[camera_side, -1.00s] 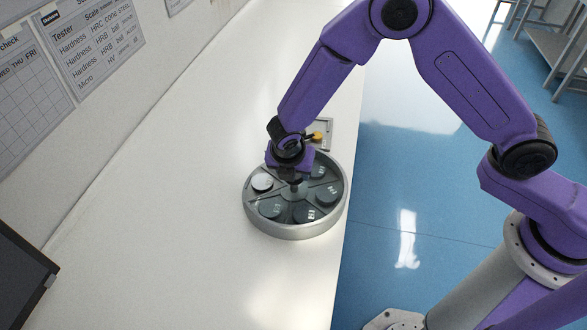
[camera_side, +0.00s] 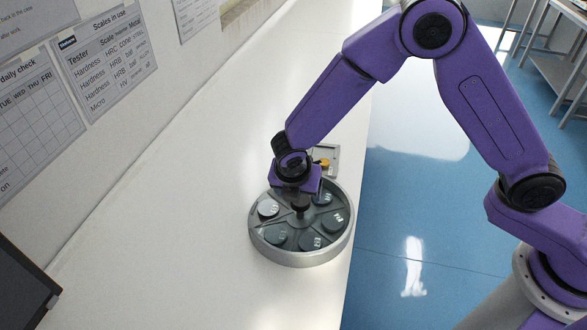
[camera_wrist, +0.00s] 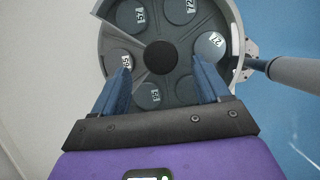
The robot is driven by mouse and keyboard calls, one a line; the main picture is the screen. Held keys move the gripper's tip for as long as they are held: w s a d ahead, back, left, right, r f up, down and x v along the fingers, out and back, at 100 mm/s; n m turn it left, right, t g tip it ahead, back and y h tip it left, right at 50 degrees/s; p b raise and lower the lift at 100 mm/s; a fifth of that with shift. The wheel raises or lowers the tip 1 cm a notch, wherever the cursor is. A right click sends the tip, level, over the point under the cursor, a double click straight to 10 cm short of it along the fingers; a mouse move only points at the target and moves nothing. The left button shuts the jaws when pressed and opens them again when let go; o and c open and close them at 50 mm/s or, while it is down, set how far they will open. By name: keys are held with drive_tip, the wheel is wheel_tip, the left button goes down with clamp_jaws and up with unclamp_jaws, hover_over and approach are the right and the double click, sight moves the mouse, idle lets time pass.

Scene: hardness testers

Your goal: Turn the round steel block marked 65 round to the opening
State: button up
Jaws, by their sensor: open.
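A round grey turntable tray (camera_side: 345,246) stands on the bench and holds several round steel blocks in wedge-shaped bays. In the wrist view one block at the left (camera_wrist: 126,62) and one at the near side (camera_wrist: 154,95) carry labels that may read 65; I cannot tell which does. A dark centre knob (camera_wrist: 160,57) shows between my fingers. My gripper (camera_side: 298,196) is over the tray's centre, open, its fingertips (camera_wrist: 161,77) on either side of the knob in the picture. I cannot make out the opening clearly.
A small grey plate with a yellow piece (camera_side: 323,162) lies just behind the tray. The tray sits near the right edge of the white bench (camera_side: 190,200). The bench to its left is clear. A dark screen (camera_side: 22,285) stands at the lower left.

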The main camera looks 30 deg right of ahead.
drive_tip(key=v, duration=1.3)
drive_tip(key=shift+r, duration=0.15)
drive_tip(key=shift+s, duration=0.1)
drive_tip(key=s+d+r+m+g+y, duration=0.1)
drive_tip(key=s+d+m, duration=0.6)
drive_tip(key=s+d, duration=0.4)
drive_tip(key=s+d+r+m+g+y, duration=0.1)
drive_tip(key=s+d+m+g+y, duration=0.1)
drive_tip(key=s+d+m, duration=0.5)
drive_tip(key=s+d, duration=0.5)
drive_tip(key=shift+s+d+r+y, duration=0.3)
drive_tip(key=shift+s+d, duration=0.05)
drive_tip(key=shift+d, duration=0.05)
